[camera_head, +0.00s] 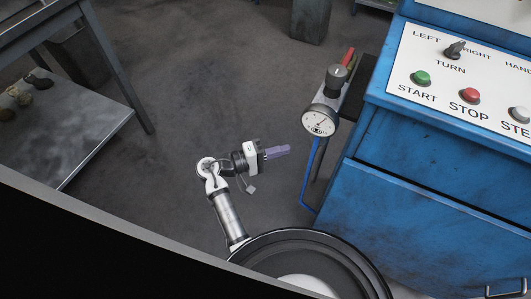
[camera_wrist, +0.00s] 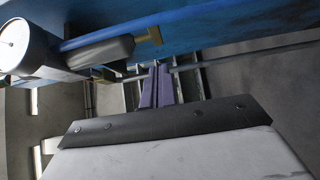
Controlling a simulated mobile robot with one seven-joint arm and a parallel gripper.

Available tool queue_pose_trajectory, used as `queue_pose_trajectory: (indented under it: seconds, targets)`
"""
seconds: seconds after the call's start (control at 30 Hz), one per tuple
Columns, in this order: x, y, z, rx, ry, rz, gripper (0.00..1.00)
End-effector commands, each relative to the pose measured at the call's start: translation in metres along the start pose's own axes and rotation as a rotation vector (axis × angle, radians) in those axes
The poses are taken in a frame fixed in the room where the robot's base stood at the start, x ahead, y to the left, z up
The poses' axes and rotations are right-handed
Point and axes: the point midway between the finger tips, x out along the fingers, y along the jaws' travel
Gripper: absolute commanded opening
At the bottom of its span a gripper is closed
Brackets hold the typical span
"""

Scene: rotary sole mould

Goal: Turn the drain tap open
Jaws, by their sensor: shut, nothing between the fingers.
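My gripper (camera_head: 278,152) is shut and empty, its purple fingers pointing right towards the blue cabinet. The fingers also show together in the wrist view (camera_wrist: 157,88). An air unit with a round white gauge (camera_head: 320,121) stands ahead and to the upper right of my gripper. In the wrist view the gauge (camera_wrist: 12,42) is at the left, and a dark grey bowl (camera_wrist: 100,52) extends right from the unit. A small brass piece, apparently the drain tap (camera_wrist: 150,36), sits at the bowl's end. It is apart from my fingers. The tap is hidden in the head view.
A blue hose (camera_head: 315,165) hangs below the gauge. A red handle (camera_head: 348,56) is above it. The blue cabinet (camera_head: 420,200) with a button panel (camera_head: 465,75) fills the right. A metal table (camera_head: 75,135) stands left. Floor between is clear.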

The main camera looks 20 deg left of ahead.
Motion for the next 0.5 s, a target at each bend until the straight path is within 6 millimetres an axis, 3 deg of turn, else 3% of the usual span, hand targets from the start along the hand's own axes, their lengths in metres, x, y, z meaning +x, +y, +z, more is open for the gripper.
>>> queue_pose_trajectory:
  seconds: [0.1, 0.2, 0.5]
  targets:
    - [0.025, 0.001, 0.001, 0.0, -0.003, -0.001, 0.0]
    - [0.035, 0.001, 0.013, -0.001, 0.0, -0.002, 0.0]
    - [0.051, 0.0, 0.028, 0.001, 0.001, -0.001, 0.0]
